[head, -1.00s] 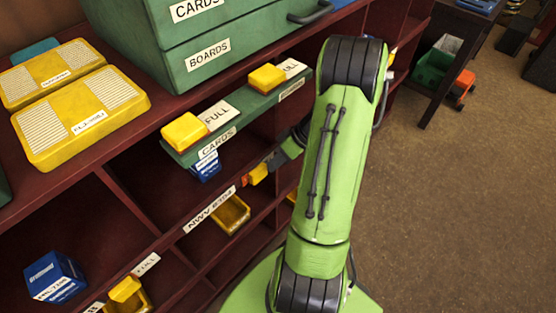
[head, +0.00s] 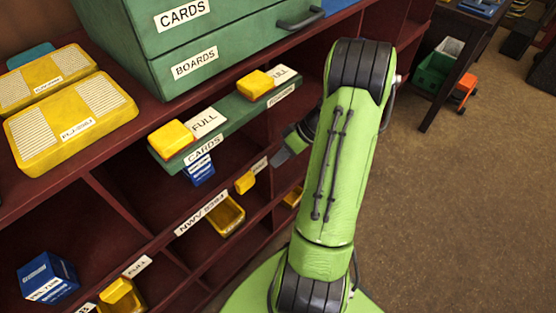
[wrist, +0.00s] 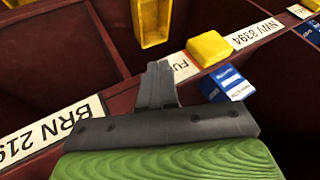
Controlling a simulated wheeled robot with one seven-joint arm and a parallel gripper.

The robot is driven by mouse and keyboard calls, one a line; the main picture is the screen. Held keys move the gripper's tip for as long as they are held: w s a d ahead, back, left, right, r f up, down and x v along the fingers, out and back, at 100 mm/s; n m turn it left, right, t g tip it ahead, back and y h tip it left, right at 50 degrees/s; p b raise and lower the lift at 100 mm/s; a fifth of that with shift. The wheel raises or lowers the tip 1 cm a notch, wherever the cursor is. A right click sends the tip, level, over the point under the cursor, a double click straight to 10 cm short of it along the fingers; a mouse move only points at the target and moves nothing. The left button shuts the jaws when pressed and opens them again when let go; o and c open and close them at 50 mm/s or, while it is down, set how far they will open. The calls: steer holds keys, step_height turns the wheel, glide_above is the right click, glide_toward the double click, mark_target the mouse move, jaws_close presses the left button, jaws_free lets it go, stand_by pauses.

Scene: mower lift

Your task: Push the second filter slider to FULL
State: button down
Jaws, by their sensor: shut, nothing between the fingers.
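In the head view a yellow slider (head: 245,182) sits on the lower shelf edge, between the NWV 8394 label (head: 203,212) and a partly legible label (head: 260,165). In the wrist view this looks like the yellow block (wrist: 208,48), with the label beginning FU (wrist: 185,67) beside it. My gripper (wrist: 157,82) is shut and empty; its tip is by that label, apart from the block. In the head view my gripper (head: 282,154) is right of the slider, partly hidden by my arm. Other yellow sliders show at upper left (head: 172,137), upper right (head: 255,84) and lower left (head: 117,291).
A green CARDS rail (head: 215,135) overhangs the lower edge. A blue box (head: 200,170) sits beneath it and shows near my gripper in the wrist view (wrist: 226,84). A yellow bin (head: 226,215) lies below the edge. Open floor is at right.

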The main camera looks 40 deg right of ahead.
steer(key=p+v, duration=0.2)
steer(key=v, duration=0.5)
steer(key=shift+r, duration=0.35)
steer(key=shift+s, duration=0.1)
